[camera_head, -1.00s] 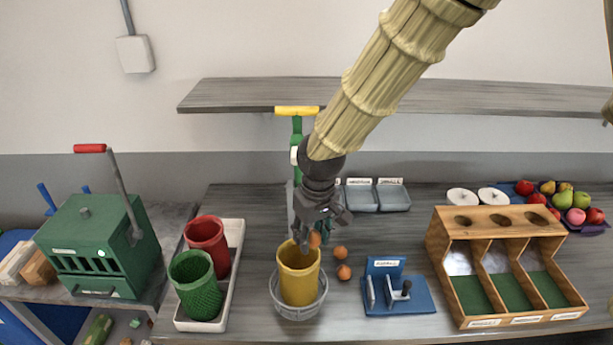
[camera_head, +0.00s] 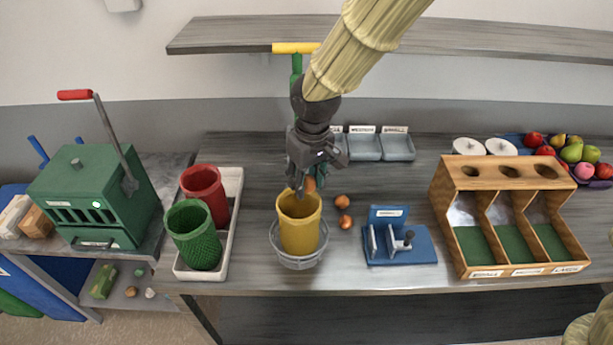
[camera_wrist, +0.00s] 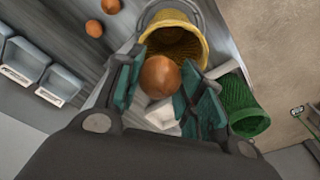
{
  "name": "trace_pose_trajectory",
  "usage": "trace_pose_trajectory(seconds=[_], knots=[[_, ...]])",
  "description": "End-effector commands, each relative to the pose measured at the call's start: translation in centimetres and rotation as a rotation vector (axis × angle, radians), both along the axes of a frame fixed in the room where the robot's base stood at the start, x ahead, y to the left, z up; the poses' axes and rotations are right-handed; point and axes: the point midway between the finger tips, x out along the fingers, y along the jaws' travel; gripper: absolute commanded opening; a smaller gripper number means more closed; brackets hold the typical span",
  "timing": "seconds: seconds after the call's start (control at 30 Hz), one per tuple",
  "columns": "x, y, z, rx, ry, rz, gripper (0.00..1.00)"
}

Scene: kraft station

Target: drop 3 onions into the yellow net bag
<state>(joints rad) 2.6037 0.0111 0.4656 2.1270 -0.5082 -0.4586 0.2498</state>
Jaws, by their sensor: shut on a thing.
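My gripper (camera_head: 305,188) is shut on an onion (camera_wrist: 160,76), which shows between the green-padded fingers in the wrist view. It holds the onion above the rim of the yellow net bag (camera_head: 299,228). The yellow bag stands upright with its mouth open in a round grey wire basket (camera_head: 298,262). In the wrist view the bag's mouth (camera_wrist: 178,22) lies just beyond the onion, and its bottom is partly hidden. Two loose onions, one farther back (camera_head: 342,201) and one nearer (camera_head: 345,222), lie on the table right of the bag.
A white tray (camera_head: 232,215) left of the bag holds a red net bag (camera_head: 204,190) and a green one (camera_head: 194,240). A blue fixture (camera_head: 410,250) stands to the right, then a wooden sorter (camera_head: 545,170). A shelf (camera_head: 400,38) runs along the wall behind.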

Motion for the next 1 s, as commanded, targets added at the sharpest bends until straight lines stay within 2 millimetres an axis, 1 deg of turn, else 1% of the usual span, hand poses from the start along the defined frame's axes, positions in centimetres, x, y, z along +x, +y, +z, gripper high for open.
trace_pose_trajectory(seconds=[0.03, 0.1, 0.37, 0.4, 0.47, 0.5, 0.53, 0.83, 0.93, 1.0], knots=[[0.0, 0.0, -0.5, 0.0, 0.0, 0.0, 0.17], [0.0, 0.1, -0.7, 0.0, 0.0, 0.001, 0.17], [0.0, 0.1, -0.6, 0.0, 0.0, 0.001, 0.17], [0.0, 0.1, -0.6, 0.0, 0.0, 0.001, 0.43], [0.0, 0.1, -0.6, 0.0, 0.0, 0.001, 0.54], [0.0, 0.1, -0.6, 0.0, 0.0, 0.001, 0.61], [0.0, 0.1, -0.6, 0.0, 0.0, 0.001, 0.63], [0.0, 0.1, -0.6, 0.0, 0.0, 0.001, 0.63], [0.0, 0.1, -0.1, 0.0, -0.001, 0.001, 0.63], [0.0, 0.0, 0.6, 0.0, -0.002, 0.001, 0.63]])
